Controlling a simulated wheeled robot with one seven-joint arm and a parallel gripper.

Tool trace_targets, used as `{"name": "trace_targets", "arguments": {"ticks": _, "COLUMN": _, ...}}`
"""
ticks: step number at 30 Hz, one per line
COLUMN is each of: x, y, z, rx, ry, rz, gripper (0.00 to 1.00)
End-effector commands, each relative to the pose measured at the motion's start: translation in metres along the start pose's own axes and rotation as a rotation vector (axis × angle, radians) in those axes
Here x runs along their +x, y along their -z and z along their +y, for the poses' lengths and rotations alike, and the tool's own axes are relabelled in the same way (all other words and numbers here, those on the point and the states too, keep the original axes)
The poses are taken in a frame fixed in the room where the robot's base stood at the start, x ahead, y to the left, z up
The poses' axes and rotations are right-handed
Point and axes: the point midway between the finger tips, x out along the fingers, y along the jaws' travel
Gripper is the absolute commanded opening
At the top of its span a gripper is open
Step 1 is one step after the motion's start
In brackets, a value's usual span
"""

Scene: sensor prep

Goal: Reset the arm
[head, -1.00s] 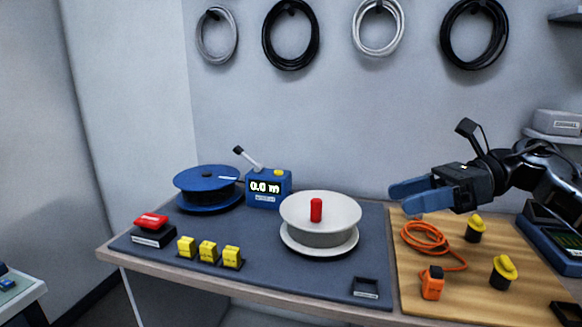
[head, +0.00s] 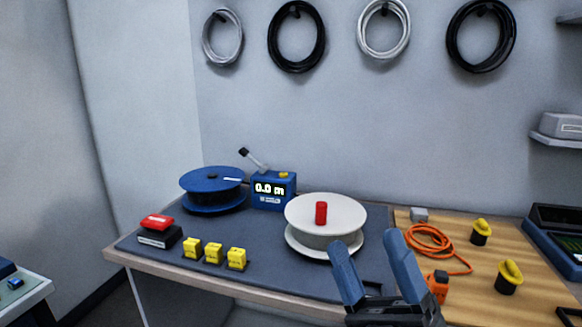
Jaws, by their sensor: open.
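My gripper (head: 368,250) is open and empty in the head view. Its two blue fingers point up and away, in front of the table's right half. They overlap the view of the dark mat's front right part and stand just below and right of the white spool (head: 304,243). The gripper's body is cut off by the bottom edge, and the rest of my arm is not in view.
On the dark mat (head: 270,272) are a blue spool (head: 212,184), a meter reading 0.0 m (head: 274,192), a red button (head: 158,221) and yellow blocks (head: 214,253). The wooden board (head: 460,287) holds an orange cable (head: 425,240), an orange piece (head: 439,284) and yellow-topped knobs (head: 508,277).

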Motion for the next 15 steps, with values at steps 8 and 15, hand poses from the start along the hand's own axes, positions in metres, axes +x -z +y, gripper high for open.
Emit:
{"name": "trace_targets", "arguments": {"ticks": 8, "x": -0.083, "y": 0.025, "z": 0.012, "rx": 0.301, "ry": 0.002, "rz": -0.367, "gripper": 0.68}}
{"name": "trace_targets", "arguments": {"ticks": 15, "x": -0.163, "y": 0.052, "z": 0.031, "rx": 0.523, "ry": 0.034, "rz": -0.666, "gripper": 0.68}}
